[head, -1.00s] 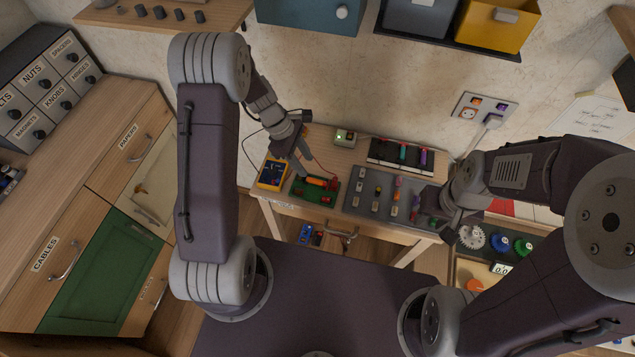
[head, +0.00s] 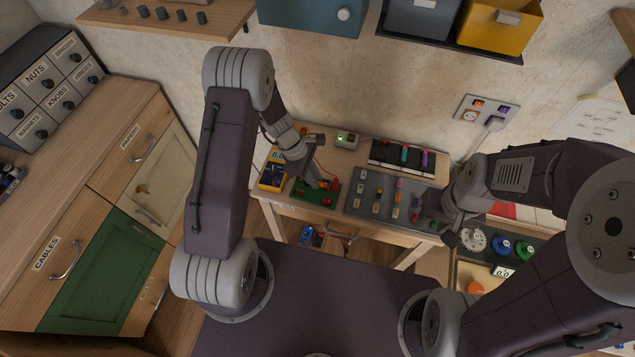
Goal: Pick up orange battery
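The orange battery lies on the green board (head: 302,190) on the wooden table. My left gripper (head: 315,180) has its fingers down over the board, right at the battery, and covers most of it. Only a small orange-red bit (head: 325,185) shows beside the fingertips. Whether the fingers are open or closed on it is too small and covered to tell. My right gripper (head: 438,212) hangs over the right end of the grey tray (head: 358,205). Its fingers are dark and its opening is unclear.
A yellow meter (head: 272,175) stands left of the green board. A small device with a green light (head: 346,138) and a black rack of coloured cylinders (head: 385,165) stand behind. Several small parts lie on the grey tray. Gears (head: 473,239) are at the right.

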